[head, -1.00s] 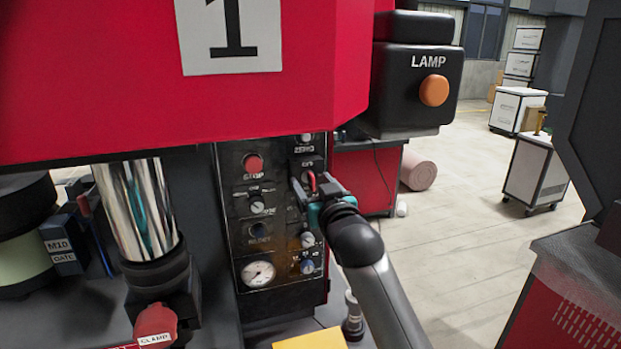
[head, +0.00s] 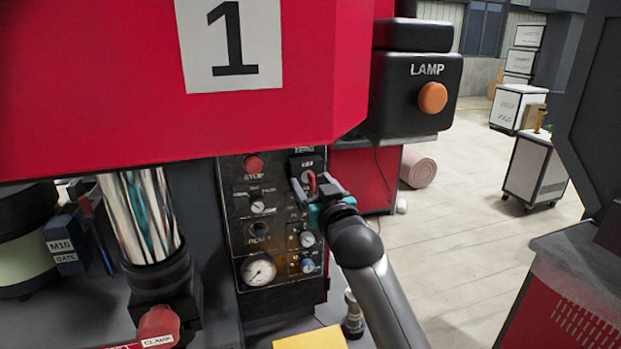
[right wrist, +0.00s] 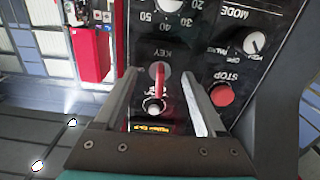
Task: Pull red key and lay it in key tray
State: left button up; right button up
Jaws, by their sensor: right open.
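The red key (head: 312,182) sits in the KEY switch on the black control panel; it also shows in the right wrist view (right wrist: 160,82). My right gripper (head: 310,188) is at the panel, open, with its fingers on either side of the key. In the right wrist view the gripper (right wrist: 160,78) has a visible gap between each finger and the key. The fingertips partly hide the switch in the head view. I cannot make out the key tray. My left gripper is not in view.
The panel carries a red STOP button (head: 253,164), several knobs and a gauge (head: 258,271). The large red machine housing (head: 110,70) hangs above, and the black LAMP box (head: 412,90) is above right. A yellow block (head: 310,340) lies at the bottom edge.

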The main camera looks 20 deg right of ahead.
aim_at(314, 186)
jog(key=shift+c, duration=0.2)
grip_shut()
dwell(0.3)
dwell(0.8)
jog(key=shift+s, duration=0.1)
jog(key=shift+s+d+p, duration=0.1)
jog(key=shift+s+p, duration=1.45)
jog(key=shift+s, duration=1.35)
jog(key=shift+f, duration=0.1)
